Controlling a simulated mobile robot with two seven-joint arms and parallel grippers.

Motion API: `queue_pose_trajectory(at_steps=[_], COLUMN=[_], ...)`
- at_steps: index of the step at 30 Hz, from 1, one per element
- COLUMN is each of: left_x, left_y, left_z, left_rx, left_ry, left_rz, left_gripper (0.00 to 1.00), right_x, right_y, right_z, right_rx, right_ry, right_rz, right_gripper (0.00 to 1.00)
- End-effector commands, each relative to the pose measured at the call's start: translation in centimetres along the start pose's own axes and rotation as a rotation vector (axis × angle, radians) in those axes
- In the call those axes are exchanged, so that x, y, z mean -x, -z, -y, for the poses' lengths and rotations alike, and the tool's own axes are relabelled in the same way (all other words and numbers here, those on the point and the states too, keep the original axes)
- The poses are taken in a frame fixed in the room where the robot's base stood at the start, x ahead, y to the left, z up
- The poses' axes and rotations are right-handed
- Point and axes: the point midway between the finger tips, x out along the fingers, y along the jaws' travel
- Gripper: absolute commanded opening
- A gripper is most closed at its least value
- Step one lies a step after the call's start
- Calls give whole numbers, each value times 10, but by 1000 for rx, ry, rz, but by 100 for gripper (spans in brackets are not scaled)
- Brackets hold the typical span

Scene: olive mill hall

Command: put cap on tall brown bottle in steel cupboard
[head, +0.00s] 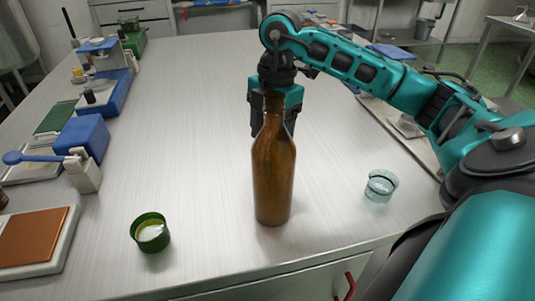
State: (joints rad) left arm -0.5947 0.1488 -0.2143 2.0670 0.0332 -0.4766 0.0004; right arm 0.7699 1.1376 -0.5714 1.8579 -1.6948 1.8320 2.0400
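A tall brown bottle (273,180) stands upright on the steel table, near its front edge. My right gripper (274,125) points down at the height of the bottle's neck and appears behind it. The neck hides the space between its fingers, so I cannot tell whether it is open or holds anything. My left gripper is out of view.
A clear bluish cup (381,186) stands right of the bottle. Blue devices (82,137) and a brown-topped board (36,238) line the left side. The table's middle (190,120) is clear.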

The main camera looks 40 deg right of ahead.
Motion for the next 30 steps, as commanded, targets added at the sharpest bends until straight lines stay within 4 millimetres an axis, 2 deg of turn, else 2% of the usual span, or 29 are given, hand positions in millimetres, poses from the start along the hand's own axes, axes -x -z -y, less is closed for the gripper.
queue_pose_trajectory(at_steps=[5,15,26,30], left_x=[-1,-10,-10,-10], left_y=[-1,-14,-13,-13], left_z=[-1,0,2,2], left_rx=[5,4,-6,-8], left_ry=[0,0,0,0], left_rz=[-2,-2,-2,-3], left_gripper=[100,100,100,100], right_x=[-4,-50,-52,-52], right_y=[0,2,2,2], right_z=[0,1,1,1], right_rx=[0,1,0,0], right_ry=[1,3,0,0], right_rz=[-1,-1,-1,0], right_gripper=[64,64,64,52])
